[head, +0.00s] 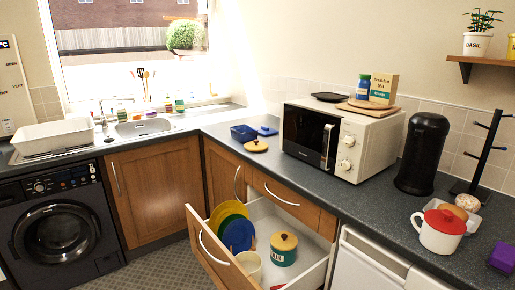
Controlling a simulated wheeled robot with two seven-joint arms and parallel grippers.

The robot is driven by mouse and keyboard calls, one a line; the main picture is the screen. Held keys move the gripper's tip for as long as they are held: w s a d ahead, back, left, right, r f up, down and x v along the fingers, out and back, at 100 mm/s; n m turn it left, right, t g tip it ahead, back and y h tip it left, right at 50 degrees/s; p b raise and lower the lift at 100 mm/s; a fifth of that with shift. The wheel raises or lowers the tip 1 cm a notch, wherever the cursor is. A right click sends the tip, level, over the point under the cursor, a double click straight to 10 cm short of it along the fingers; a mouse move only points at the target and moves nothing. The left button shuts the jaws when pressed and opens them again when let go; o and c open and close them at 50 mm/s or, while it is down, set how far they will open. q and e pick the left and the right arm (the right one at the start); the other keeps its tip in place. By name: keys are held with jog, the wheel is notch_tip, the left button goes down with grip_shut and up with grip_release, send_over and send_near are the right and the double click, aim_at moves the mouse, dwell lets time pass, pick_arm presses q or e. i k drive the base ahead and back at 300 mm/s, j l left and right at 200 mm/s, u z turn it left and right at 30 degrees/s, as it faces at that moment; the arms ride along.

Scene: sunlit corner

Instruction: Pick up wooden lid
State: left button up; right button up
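A round wooden lid (256,146) with a small knob lies on the dark counter to the left of the microwave, near the counter's front edge. A second wooden lid (285,241) with a dark knob sits on a teal and cream canister (284,256) inside the open drawer. Neither of my grippers shows in the head view, and nothing visible is being held.
The open drawer (214,250) juts out below the counter, holding colored plates (238,232) and a cream container (249,264). A blue tub (243,133) and blue lid (268,131) lie behind the counter lid. The microwave (338,139) stands to its right.

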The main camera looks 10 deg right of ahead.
aim_at(255, 146)
jog(key=z, duration=0.5)
jog(key=i+j+z, duration=0.15)
jog(key=j+z, duration=0.2)
jog(key=i+j+z, duration=0.1)
jog(key=j+z, duration=0.45)
jog(key=z, duration=0.2)
jog(key=i+j, duration=0.05)
